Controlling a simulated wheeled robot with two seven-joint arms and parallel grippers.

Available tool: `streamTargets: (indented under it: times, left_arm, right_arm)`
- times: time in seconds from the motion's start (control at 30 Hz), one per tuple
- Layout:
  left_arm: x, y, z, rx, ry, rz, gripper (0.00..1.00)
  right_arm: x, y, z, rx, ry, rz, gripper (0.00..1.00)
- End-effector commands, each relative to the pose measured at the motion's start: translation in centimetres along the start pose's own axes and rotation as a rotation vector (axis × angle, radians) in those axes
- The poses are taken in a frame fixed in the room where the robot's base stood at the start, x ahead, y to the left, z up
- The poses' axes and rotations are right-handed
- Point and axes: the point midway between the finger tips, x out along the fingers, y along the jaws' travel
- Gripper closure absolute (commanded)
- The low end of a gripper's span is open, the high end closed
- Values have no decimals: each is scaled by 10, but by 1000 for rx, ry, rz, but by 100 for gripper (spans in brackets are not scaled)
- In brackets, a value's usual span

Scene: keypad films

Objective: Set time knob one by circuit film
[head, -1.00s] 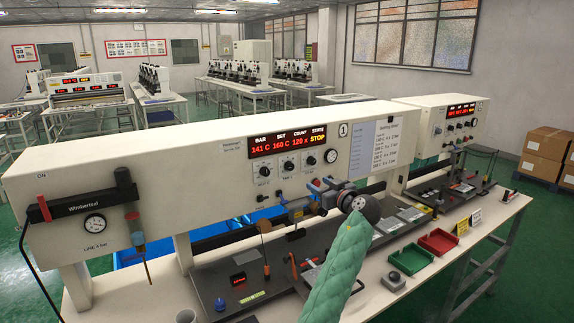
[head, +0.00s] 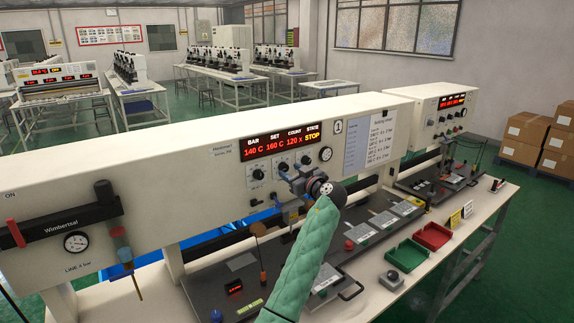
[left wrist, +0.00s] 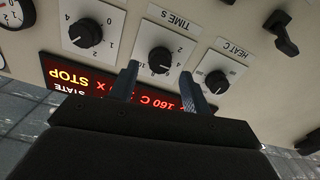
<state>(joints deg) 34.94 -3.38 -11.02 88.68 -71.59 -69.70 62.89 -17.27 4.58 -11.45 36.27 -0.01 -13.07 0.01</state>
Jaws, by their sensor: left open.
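The time knob (left wrist: 160,60) is a round black knob on a white dial plate marked TIME S, upside down in the left wrist view. Its exact setting is too small to read. My right gripper is out of view.
The heat knob (left wrist: 217,83) and another dial knob (left wrist: 85,35) flank the time knob closely. The red display (head: 280,142) sits above. Green (head: 405,254) and red (head: 433,237) trays stand on the bench. A second press (head: 445,112) is at right.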

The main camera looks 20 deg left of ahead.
Motion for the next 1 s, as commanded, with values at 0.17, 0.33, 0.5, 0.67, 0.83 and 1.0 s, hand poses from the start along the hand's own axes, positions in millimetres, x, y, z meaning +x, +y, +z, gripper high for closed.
streamTargets:
  times: [0.17,0.33,0.5,0.67,0.83,1.0]
  left_arm:
    - [19,1,-2,2,-1,0,52]
    - [28,0,0,0,-1,0,52]
    - [30,0,1,0,-1,1,52]
    - [30,0,1,-1,-1,1,52]
    - [30,0,0,-1,-1,1,86]
    - [30,0,1,0,-1,1,97]
  right_arm:
    - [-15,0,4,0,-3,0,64]
    - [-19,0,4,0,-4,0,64]
    - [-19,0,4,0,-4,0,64]
    - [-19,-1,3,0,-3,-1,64]
    - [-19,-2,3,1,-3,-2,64]
    - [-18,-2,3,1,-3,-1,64]
